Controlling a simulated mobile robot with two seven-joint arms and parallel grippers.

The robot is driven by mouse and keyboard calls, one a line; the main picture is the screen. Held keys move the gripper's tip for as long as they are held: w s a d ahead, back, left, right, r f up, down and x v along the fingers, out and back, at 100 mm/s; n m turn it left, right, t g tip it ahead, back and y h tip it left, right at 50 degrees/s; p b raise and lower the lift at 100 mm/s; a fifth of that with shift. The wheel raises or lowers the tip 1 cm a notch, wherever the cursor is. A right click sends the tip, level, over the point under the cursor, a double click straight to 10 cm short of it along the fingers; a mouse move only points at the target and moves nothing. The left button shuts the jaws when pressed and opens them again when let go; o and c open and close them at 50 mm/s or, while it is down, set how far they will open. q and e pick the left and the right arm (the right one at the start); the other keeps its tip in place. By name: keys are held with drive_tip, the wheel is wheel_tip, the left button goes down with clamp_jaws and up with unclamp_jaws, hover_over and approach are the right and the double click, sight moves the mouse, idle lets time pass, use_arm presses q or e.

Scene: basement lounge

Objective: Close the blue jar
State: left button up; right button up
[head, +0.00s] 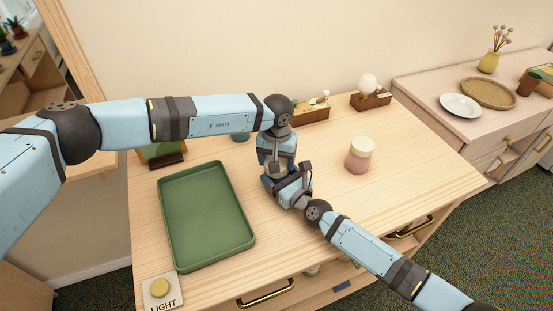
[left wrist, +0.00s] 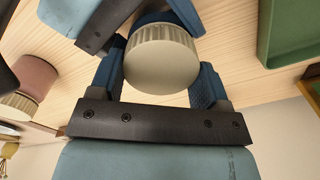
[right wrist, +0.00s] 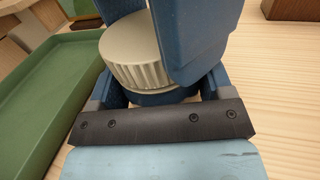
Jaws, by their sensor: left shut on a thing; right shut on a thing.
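The blue jar (right wrist: 165,97) is between my two grippers near the middle of the table; in the head view they hide it. Its cream ribbed lid (right wrist: 137,50) sits level at the jar's top in the right wrist view; I cannot tell whether it is fully seated. My left gripper (head: 277,172) comes from above and is shut on the lid, which also shows between its fingers in the left wrist view (left wrist: 160,57). My right gripper (head: 288,188) comes from the front right and is shut on the jar's body, below the lid.
A green tray (head: 181,257) lies left of the grippers. A pink jar with a cream lid (head: 358,155) stands to the right. A teal object (head: 240,137) is partly hidden behind my left arm. Small wooden holders (head: 371,102) line the back.

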use_arm(q)
drive_tip(key=o, duration=1)
drive_tip(key=shift+c, duration=0.2)
drive_tip(key=shift+r, duration=0.15)
drive_tip(key=shift+r, duration=2.15)
drive_tip(key=shift+c, duration=0.4)
